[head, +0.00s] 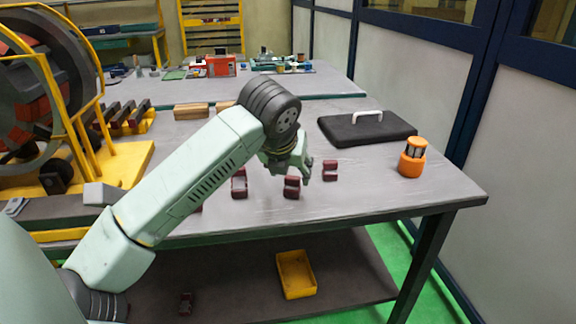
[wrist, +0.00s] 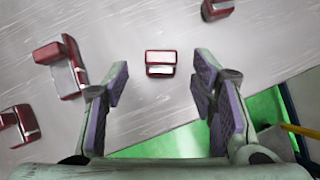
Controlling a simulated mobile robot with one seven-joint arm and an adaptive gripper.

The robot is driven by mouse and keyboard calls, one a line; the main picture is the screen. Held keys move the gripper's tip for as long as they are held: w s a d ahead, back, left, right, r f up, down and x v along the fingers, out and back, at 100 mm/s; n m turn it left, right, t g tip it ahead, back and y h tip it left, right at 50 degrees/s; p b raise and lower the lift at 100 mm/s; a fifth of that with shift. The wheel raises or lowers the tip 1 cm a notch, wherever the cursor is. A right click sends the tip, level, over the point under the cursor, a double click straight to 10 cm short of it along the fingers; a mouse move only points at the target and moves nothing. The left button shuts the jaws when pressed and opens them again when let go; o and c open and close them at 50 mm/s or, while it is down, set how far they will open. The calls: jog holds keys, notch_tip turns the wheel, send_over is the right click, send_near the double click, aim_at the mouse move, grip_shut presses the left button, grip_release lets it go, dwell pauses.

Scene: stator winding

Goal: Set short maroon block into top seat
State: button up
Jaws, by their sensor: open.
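Several maroon blocks lie on the grey table. A short one (wrist: 160,63) lies ahead of my gripper (wrist: 161,84), between the lines of its fingers in the wrist view. My gripper is open and empty, above the table; it also shows in the head view (head: 304,168). A larger L-shaped maroon block (wrist: 68,66) lies to the left. Another block (wrist: 18,126) is at the lower left and one (wrist: 216,8) at the upper right. In the head view, blocks (head: 292,188) and (head: 330,170) lie near the gripper. I cannot tell which place is the top seat.
A large round stator (head: 30,85) in a yellow frame stands at the left. A black case (head: 366,128) and an orange lamp (head: 412,158) are on the right of the table (head: 445,190). A yellow tray (head: 296,275) sits on the lower shelf. Dark bars (head: 128,112) lie on a yellow rack.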

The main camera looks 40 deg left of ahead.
aim_at(292, 178)
jog(key=b+x, duration=0.2)
jog(key=x, duration=0.1)
jog(key=shift+w+f+b, duration=0.1)
jog(key=shift+f+b, duration=0.25)
jog(key=shift+b+x, duration=0.75)
jog(key=shift+x, duration=0.3)
jog(key=shift+w+r, duration=0.1)
jog(key=shift+r, duration=0.05)
jog(key=shift+c, duration=0.6)
grip_shut()
jog(key=shift+r, duration=0.1)
jog(key=shift+r+p, duration=1)
jog(key=shift+r, duration=1.95)
